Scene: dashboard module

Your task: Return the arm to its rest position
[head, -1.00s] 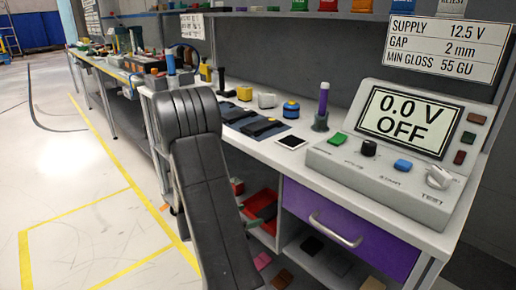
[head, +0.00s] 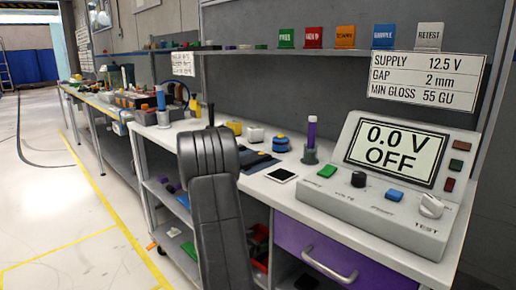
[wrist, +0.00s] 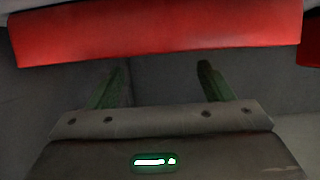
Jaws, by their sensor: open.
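My gripper (wrist: 159,82) is in the wrist view, its two greenish fingers apart with nothing between them. A red bar-like surface (wrist: 160,35) crosses the top of that view, beyond the fingers; I cannot tell what it belongs to. In the head view my dark arm rises in front of the workbench (head: 270,187). My gripper cannot be made out there.
A test console (head: 385,180) reading 0.0 V OFF stands on the bench at right. A purple drawer (head: 320,250) with a metal handle is below. A purple-topped tool (head: 311,140) stands upright in a holder. Open floor (head: 60,195) with yellow lines lies at left.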

